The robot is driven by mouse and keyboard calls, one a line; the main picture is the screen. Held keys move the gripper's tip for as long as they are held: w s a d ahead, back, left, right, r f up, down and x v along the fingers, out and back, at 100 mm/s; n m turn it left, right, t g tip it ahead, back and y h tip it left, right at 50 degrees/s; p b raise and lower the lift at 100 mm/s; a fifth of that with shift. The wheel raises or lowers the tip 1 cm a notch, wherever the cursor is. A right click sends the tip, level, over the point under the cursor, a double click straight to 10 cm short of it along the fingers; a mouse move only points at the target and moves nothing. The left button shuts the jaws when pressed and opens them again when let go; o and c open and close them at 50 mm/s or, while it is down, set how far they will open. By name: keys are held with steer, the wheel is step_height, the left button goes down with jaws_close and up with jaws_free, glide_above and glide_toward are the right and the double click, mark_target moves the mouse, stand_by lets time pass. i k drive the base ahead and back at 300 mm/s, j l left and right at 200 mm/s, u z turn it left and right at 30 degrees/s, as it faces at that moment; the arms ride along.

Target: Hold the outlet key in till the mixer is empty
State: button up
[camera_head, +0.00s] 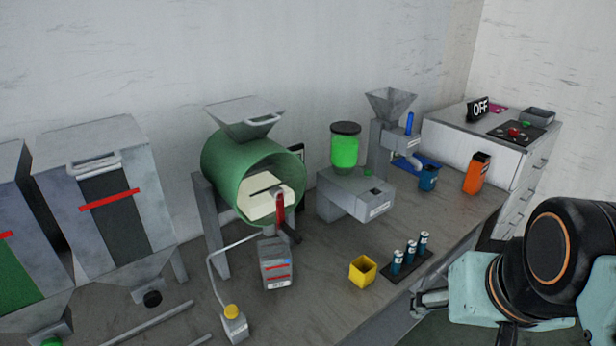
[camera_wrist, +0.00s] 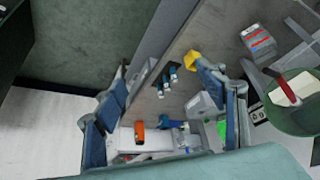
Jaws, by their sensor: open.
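The mixer looks to be the green drum (camera_head: 228,165) with a grey hopper on top, on a grey stand; it also shows at the right edge of the wrist view (camera_wrist: 291,121). Cream material (camera_head: 262,204) shows in its open mouth, with a red lever (camera_head: 280,211) in front. A yellow button (camera_head: 232,311) on a small grey block, joined by a bent grey rod or cable, stands front left of it; I cannot tell whether this is the outlet key. My gripper (camera_head: 420,303) is open and empty at the bench's front edge, far right of the drum; its spread fingers show in the wrist view (camera_wrist: 160,78).
A grey bin (camera_head: 276,264) stands below the drum mouth. A yellow cup (camera_head: 363,270) and a dark rack (camera_head: 409,266) with blue cylinders lie nearer my gripper. A green-jar machine (camera_head: 346,190), an orange container (camera_head: 477,172) and a white cabinet (camera_head: 470,150) with an OFF sign stand behind.

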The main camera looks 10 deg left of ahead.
mark_target(232, 311)
steer(key=l+u, duration=0.15)
steer(key=u, duration=1.45)
steer(key=j+z, duration=0.45)
steer(key=j, duration=0.25)
steer(key=i+z, duration=0.1)
steer(key=i, duration=0.3)
steer(key=k+l, duration=0.1)
steer(key=l, duration=0.15)
steer(key=k+l+u, duration=0.15)
steer(key=i+j+z, duration=0.1)
